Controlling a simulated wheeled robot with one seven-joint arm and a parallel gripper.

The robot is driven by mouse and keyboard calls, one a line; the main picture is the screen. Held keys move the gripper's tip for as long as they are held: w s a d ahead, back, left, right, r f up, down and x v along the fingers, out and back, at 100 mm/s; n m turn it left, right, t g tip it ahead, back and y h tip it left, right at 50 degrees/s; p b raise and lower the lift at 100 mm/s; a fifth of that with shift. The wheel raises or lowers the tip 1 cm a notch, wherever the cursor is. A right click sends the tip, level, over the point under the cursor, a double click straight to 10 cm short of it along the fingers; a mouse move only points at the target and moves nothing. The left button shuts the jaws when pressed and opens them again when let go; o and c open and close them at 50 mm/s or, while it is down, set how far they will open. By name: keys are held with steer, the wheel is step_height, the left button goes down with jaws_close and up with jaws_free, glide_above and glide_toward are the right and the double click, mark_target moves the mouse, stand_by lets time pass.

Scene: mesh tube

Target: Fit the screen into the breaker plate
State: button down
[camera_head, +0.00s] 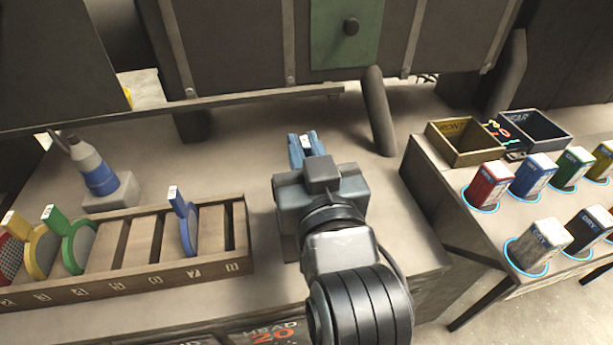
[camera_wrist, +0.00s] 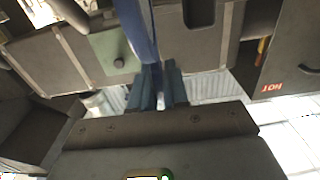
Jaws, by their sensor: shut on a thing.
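My gripper (camera_head: 303,150) is in the middle of the head view, above the bench, pointing away toward the machine. In the wrist view its two blue fingers (camera_wrist: 157,88) are shut on a blue-rimmed screen (camera_wrist: 137,28), seen nearly edge-on and running out of the top of the picture. In the head view only a small pale tag shows between the fingertips; the rest of the held screen is hidden. Another blue screen (camera_head: 188,230) stands in the wooden rack (camera_head: 120,290), apart from the red, yellow and green (camera_head: 80,245) screens at its left. I cannot make out the breaker plate.
The machine with a green panel (camera_head: 346,35) and a dark post (camera_head: 379,110) stands behind the bench. A blue and grey bottle (camera_head: 92,165) is at the left. A side table at the right holds two open bins (camera_head: 465,142) and several coloured boxes. Bench around my gripper is clear.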

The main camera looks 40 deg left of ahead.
steer(key=shift+f, duration=2.7)
steer(key=c, duration=1.4)
jaws_free()
steer(key=shift+r, duration=0.25)
steer(key=b+v, duration=0.1)
steer(key=v, duration=1.1)
steer(key=shift+f, duration=0.15)
